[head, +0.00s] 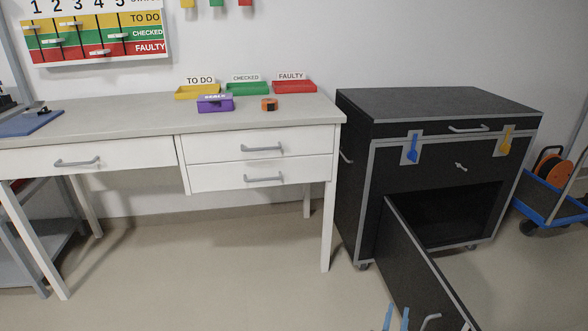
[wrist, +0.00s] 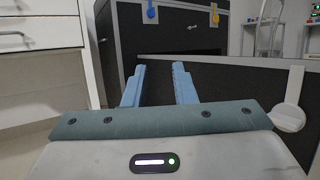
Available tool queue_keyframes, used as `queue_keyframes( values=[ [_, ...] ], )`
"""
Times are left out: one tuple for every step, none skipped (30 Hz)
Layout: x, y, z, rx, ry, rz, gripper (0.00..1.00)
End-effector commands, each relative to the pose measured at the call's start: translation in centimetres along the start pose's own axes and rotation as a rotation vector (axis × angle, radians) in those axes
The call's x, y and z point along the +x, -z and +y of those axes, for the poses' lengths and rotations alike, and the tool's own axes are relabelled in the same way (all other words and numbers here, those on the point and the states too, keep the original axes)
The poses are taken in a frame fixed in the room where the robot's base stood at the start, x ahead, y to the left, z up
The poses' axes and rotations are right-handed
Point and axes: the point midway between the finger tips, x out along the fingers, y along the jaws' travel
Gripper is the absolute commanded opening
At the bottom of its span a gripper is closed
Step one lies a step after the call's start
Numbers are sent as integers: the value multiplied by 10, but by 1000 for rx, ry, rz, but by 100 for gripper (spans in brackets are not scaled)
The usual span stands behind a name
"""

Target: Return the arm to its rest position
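My gripper (wrist: 157,84) points forward in the wrist view. Its two blue fingers stand apart with nothing between them, so it is open. In the head view only the blue fingertips (head: 396,318) show at the bottom edge, just left of the lowered handle on the open door. The rest of my arm is outside the head view. The black case (head: 455,105) stands beyond my gripper, and its lower door (head: 420,265) hangs open toward me. Whether a finger touches the door cannot be told.
A white table (head: 100,124) with drawers stands at the left, bearing yellow (head: 197,92), green (head: 247,89) and red (head: 294,87) trays, a purple box (head: 215,103) and an orange item (head: 269,104). A blue cart (head: 552,205) is at the right. The floor left of the door is clear.

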Motion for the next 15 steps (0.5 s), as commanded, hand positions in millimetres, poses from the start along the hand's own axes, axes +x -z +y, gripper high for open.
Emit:
queue_keyframes(
  values=[
    [10, -28, 11, 3, -85, -58, 24],
    [12, -40, 18, 10, -134, -90, 24],
    [15, -56, 27, 20, -201, -132, 24],
    [17, -68, 34, 26, -252, -163, 24],
    [18, -79, 41, 33, -304, -192, 24],
    [18, -94, 50, 42, -373, -229, 24],
    [18, -106, 57, 48, -427, -256, 24],
    [18, -117, 63, 54, -479, -283, 24],
    [16, -131, 72, 61, -552, -315, 24],
    [15, -142, 79, 66, -606, -340, 24],
    [13, -153, 85, 71, -662, -362, 24],
    [10, -167, 93, 75, -735, -392, 24],
    [7, -177, 99, 78, -791, -413, 24],
    [4, -187, 104, 81, -847, -432, 24],
    [-1, -200, 112, 83, -923, -458, 24]
  ],
)
